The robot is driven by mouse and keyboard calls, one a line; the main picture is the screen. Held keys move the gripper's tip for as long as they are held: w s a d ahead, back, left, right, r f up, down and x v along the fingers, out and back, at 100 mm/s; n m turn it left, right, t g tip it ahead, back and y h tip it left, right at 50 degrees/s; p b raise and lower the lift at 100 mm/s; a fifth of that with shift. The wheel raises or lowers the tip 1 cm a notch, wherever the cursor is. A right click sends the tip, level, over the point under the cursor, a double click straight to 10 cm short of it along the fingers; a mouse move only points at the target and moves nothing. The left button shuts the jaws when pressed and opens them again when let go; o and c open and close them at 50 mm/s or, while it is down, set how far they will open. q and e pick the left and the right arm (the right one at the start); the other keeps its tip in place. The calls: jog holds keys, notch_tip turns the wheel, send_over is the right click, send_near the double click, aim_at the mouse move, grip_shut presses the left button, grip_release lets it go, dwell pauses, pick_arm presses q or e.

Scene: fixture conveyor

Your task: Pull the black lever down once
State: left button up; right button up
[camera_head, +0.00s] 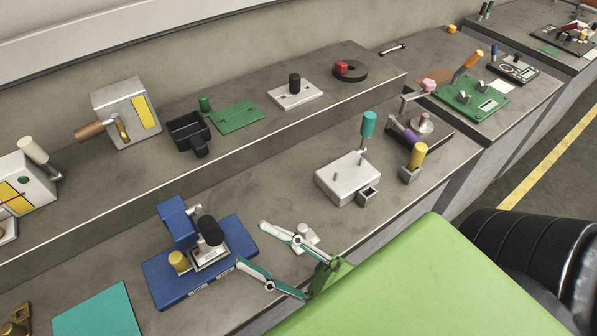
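The black lever (211,231) has a thick black knob and stands tilted on a blue fixture (240,233) on the lower bench. The fixture also has a blue upright block (178,221) behind the lever and a short yellow peg (179,261) at its left. My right gripper (251,243) is open, its two green-and-white fingers spread and pointing left toward the lever. The fingertips are close to the right side of the fixture, apart from the black knob, with nothing between them. My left gripper is not in view.
A teal mat (98,312) lies left of the fixture. A raised shelf behind holds a black bin (188,130) and a green plate (236,117).

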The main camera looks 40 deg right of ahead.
jog(key=shift+s+d, duration=0.85)
jog(key=shift+s, duration=0.25)
jog(key=shift+s+d, duration=0.85)
jog(key=shift+s, duration=0.25)
